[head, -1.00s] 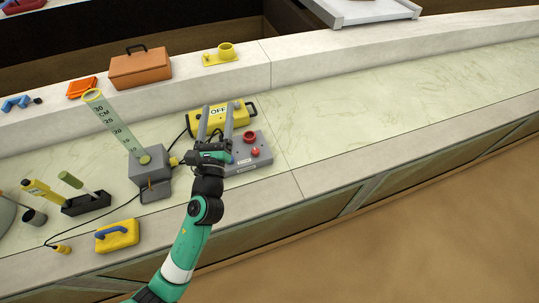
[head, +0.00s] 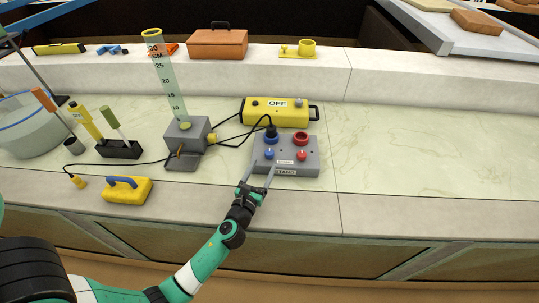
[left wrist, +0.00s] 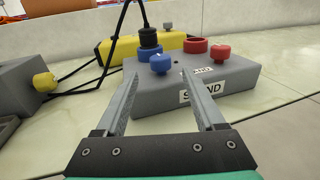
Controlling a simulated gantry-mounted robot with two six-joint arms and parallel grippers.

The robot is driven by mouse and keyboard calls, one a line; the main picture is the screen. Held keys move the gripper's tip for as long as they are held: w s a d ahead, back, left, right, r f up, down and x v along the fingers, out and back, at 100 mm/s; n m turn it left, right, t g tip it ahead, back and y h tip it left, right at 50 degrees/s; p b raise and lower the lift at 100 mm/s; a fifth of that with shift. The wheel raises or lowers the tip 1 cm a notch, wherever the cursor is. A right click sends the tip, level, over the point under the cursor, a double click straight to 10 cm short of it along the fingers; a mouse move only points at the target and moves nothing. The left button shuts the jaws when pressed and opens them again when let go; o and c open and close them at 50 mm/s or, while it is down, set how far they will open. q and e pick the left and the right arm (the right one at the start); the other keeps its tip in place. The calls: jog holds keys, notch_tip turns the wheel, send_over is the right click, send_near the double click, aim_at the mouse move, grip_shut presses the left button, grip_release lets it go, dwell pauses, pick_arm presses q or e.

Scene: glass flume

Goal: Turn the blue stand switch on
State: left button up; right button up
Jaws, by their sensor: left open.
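The grey stand box (head: 312,168) sits on the pale worktop, its label partly readable as STAND in the left wrist view (left wrist: 236,88). On its left side is a blue knob (head: 268,154), also in the left wrist view (left wrist: 161,63). Behind it a blue socket (left wrist: 150,51) holds a black plug (head: 270,122). My left gripper (head: 262,170) is open and empty at the box's front left. In the left wrist view its fingers (left wrist: 158,84) point toward the blue knob, which appears between and beyond the fingertips, apparently untouched. My right gripper is not in view.
A red knob (head: 302,155) and red socket (head: 301,138) are on the box's right. Behind stands a yellow box labelled OFF (head: 285,117). A grey block with a clear measuring tube (head: 165,80) and black cables are left. The worktop right is clear.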

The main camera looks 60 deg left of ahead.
aim_at(268, 157)
pick_arm(q)
jog(key=b+x, duration=0.1)
jog(key=x, duration=0.6)
jog(key=shift+w+a, duration=0.1)
grip_shut()
